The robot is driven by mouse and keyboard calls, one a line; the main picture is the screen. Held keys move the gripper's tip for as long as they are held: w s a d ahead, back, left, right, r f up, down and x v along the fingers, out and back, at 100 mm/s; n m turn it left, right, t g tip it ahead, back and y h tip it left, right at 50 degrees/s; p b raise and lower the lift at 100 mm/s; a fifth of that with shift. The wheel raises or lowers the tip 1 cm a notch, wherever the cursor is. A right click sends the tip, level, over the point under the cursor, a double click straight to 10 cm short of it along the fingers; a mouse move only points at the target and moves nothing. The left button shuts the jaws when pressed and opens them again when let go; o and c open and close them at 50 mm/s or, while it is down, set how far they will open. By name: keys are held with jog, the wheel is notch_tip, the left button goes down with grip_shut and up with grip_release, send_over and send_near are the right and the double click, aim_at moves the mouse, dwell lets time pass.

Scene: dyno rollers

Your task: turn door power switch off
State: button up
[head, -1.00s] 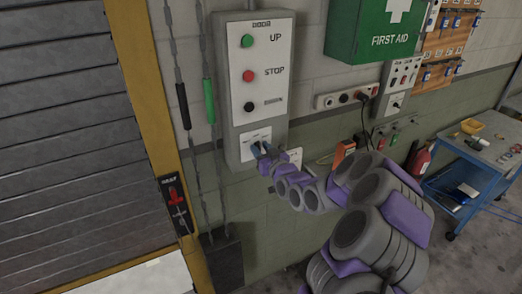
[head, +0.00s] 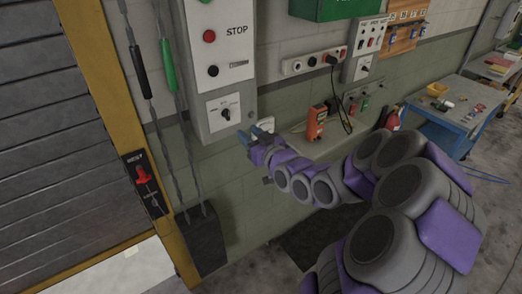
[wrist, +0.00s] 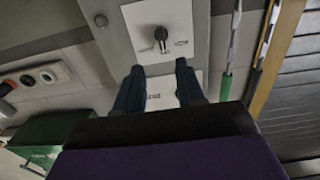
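The door control box (head: 192,75) is a grey wall panel with STOP and a black button visible above a white switch plate. The power switch (head: 225,113) is a small dark knob on that plate. In the wrist view, the knob (wrist: 161,35) stands nearly in line with the plate's long side, with small marks beside it. My gripper (head: 249,134) is just below and right of the plate, apart from the knob. In the wrist view, my two dark fingers (wrist: 159,66) are spread with nothing between them, and the knob lies beyond their tips.
A roller door (head: 45,130) with a yellow frame is at left, with a red-handled switch (head: 145,182) on it. Cables hang beside the box. An orange device (head: 316,122) and socket strip (head: 314,62) are to the right. A blue cart (head: 450,125) stands farther right.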

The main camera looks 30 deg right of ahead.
jog(key=s+b, duration=0.5)
jog(key=b, duration=0.2)
jog(key=shift+s+d+b, duration=0.1)
jog(key=shift+s+b, duration=0.15)
jog(key=shift+b, duration=0.15)
dwell(0.3)
